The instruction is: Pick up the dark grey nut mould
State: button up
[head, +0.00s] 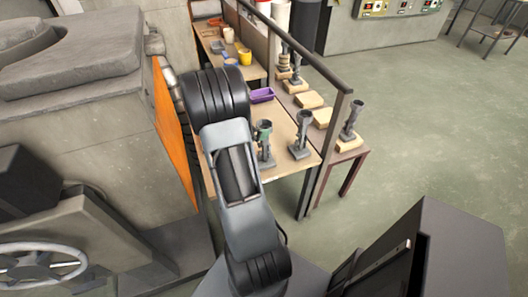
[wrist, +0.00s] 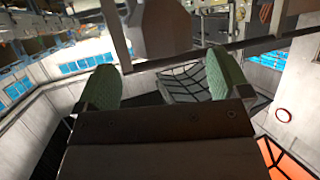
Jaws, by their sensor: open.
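Several grey upright mould-like pieces stand on the tables in the head view: one with a greenish side (head: 265,150), one to its right (head: 300,148), and one on a wooden block (head: 352,122) farther right. I cannot tell which is the nut mould. My gripper (wrist: 160,72) shows in the wrist view with two green-padded fingers spread apart and nothing clearly between them. A large grey shape (wrist: 160,28) appears beyond the fingertips; I cannot tell what it is. In the head view my arm reaches toward the table and the gripper is mostly hidden behind it.
A wooden table (head: 283,107) holds a purple tray (head: 262,95). A dark railing (head: 318,74) runs between this table and the side table with wooden blocks (head: 309,100). An orange panel (head: 174,133) stands close left of my arm. Open floor (head: 440,130) lies right.

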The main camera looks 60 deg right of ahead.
aim_at(270, 124)
jog(key=shift+x, duration=2.7)
jog(key=shift+w, duration=0.15)
jog(key=c, duration=1.6)
jog(key=shift+r, duration=0.1)
